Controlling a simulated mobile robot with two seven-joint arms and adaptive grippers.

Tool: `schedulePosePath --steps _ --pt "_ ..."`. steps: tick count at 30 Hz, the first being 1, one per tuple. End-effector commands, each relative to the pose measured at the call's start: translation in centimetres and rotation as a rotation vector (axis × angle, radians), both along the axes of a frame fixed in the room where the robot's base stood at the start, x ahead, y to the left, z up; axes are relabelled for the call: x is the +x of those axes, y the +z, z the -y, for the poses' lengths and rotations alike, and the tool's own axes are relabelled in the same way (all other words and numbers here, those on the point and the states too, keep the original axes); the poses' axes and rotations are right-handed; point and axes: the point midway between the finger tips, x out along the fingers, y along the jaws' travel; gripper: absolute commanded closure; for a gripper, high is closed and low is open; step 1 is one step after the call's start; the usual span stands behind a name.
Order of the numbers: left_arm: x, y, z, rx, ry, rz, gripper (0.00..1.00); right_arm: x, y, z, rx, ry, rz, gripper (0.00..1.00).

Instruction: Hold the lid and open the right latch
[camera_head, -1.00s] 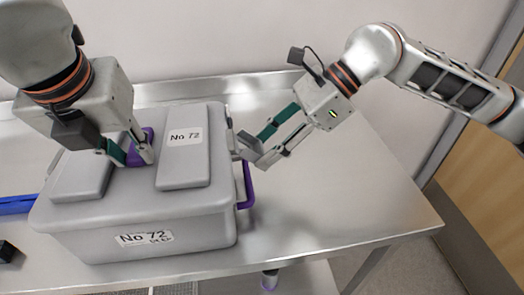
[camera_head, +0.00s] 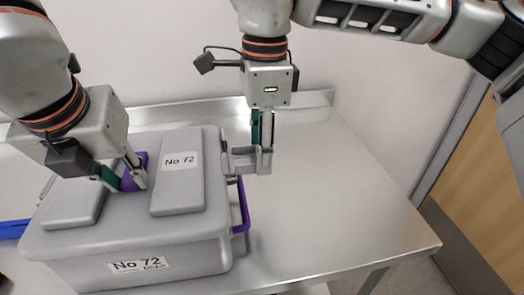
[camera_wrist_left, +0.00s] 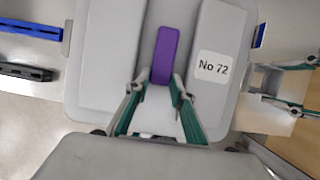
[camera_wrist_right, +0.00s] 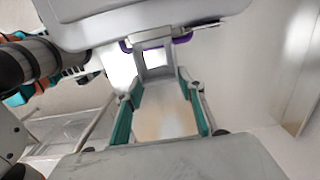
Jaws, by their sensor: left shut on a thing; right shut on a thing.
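A grey box (camera_head: 190,262) with a grey lid (camera_head: 115,215) marked "No 72" stands on the metal table. My left gripper (camera_head: 133,180) is shut on the purple handle (camera_head: 139,160) on top of the lid; the handle also shows in the left wrist view (camera_wrist_left: 165,55). The right latch (camera_head: 240,160), a grey frame, sticks out sideways from the box's right side. My right gripper (camera_head: 263,160) points down and is shut on its outer end. In the right wrist view the latch (camera_wrist_right: 153,60) lies between the fingertips.
A purple side handle (camera_head: 242,208) hangs below the right latch. The table (camera_head: 330,200) is clear to the right of the box, up to its right edge. A wall (camera_head: 165,50) stands behind. A blue object (camera_head: 12,229) lies at the left.

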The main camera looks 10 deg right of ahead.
Motion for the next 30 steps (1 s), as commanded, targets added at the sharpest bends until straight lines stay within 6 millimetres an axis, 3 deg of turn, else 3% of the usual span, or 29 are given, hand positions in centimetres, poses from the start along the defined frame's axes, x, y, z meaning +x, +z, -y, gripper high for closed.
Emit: schedulePosePath --steps 17,18,20,30 --pt "0.07 0.08 0.18 -0.004 -0.005 0.004 1.0 -0.11 0.03 -0.14 -0.038 0.002 -0.005 1.0" --pt "0.08 0.08 0.18 -0.003 -0.006 0.005 1.0 -0.11 0.03 -0.14 -0.037 0.002 -0.005 0.59" --pt "0.08 0.08 0.18 -0.004 -0.005 0.005 1.0 -0.1 0.03 -0.14 -0.037 0.002 -0.004 0.44" --pt "0.07 0.08 0.08 -0.003 -0.002 0.004 1.0 -0.03 0.24 -0.1 -0.036 0.0 -0.001 0.44"
